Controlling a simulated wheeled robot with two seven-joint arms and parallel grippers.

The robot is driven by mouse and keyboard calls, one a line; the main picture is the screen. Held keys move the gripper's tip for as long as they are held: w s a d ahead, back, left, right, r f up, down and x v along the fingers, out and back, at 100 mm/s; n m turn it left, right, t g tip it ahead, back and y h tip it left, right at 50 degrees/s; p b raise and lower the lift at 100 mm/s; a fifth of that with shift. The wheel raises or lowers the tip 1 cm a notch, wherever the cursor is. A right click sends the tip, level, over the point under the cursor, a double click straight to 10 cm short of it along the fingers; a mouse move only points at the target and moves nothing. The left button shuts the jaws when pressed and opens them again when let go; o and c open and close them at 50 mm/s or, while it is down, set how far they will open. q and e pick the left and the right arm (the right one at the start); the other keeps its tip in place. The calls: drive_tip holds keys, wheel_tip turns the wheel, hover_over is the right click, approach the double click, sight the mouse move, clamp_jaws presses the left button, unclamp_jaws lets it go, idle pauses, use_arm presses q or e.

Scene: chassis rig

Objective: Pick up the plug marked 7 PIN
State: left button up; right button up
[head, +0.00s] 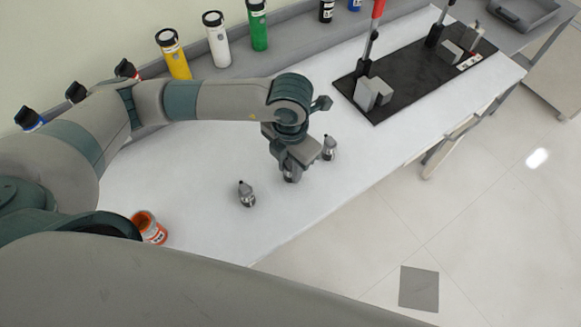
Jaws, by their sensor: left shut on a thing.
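My left gripper (291,172) points down over the white table and is shut on a small silver plug (291,177), mostly hidden by the fingers. A second silver plug (247,194) stands on the table to its left. A third plug (329,148) stands just right of the gripper, close beside it. The markings on the plugs are too small to read, so I cannot tell which one says 7 PIN. My right gripper is not in view.
An orange-red tin (150,228) stands at the near left edge. Several bottles, including a yellow one (174,55) and a green one (258,27), line the back ledge. A black mat (405,92) with a red-handled fixture lies at the right. The table's front edge is clear.

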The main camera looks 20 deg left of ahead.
use_arm(q)
drive_tip(key=shift+r, duration=0.15)
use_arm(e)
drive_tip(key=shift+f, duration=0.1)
